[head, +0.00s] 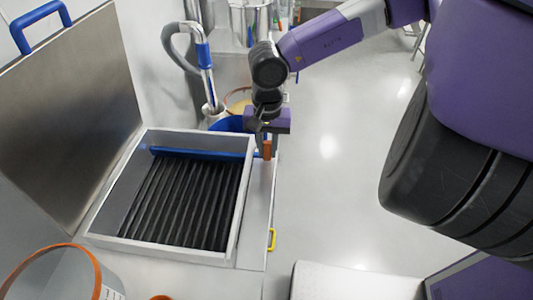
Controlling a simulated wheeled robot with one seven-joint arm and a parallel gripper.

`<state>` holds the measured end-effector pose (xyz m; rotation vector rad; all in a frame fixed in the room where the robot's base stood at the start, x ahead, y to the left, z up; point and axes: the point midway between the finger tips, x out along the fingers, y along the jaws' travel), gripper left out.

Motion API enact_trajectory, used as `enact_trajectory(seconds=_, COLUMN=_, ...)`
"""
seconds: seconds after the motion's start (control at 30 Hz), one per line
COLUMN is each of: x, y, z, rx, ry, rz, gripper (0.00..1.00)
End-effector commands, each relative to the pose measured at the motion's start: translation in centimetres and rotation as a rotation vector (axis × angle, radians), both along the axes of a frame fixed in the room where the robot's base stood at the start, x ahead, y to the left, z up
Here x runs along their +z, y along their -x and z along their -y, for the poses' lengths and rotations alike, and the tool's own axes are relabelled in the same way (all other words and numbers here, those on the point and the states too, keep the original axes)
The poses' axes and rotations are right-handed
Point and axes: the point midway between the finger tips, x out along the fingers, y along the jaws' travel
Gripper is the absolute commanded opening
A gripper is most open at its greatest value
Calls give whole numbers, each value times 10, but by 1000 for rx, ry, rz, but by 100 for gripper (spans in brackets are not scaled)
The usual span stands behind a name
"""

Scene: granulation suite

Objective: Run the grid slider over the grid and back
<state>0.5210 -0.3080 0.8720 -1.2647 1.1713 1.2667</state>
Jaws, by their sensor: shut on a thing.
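The grid (190,205) is a set of dark parallel bars inside a square metal frame (236,226) at the left centre of the head view. The grid slider is a blue bar (195,154) lying across the far end of the grid. At its right end, by the frame's far right corner, is an orange-brown handle (267,149). My gripper (266,141) points down at that handle and is shut on it. The fingertips are small and partly hidden, so the exact contact is hard to see.
A metal lid (75,100) with a blue handle (40,25) stands open at left. A hose with a blue grip (204,57) and a steel pot (250,18) are behind the frame. An orange-rimmed container (55,280) is at front left. A yellow handle (272,239) sits at right. Open floor lies right.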

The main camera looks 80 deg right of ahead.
Motion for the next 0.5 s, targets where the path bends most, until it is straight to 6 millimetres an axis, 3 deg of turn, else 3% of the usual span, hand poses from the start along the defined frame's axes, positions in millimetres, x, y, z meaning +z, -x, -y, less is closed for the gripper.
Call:
enact_trajectory(seconds=0.43, x=-1, y=1, z=13, rx=-3, ry=1, rz=-6, gripper=0)
enact_trajectory(seconds=0.47, x=-1, y=1, z=13, rx=-3, ry=1, rz=-6, gripper=24)
enact_trajectory(seconds=0.5, x=-1, y=1, z=13, rx=-3, ry=2, rz=-6, gripper=32)
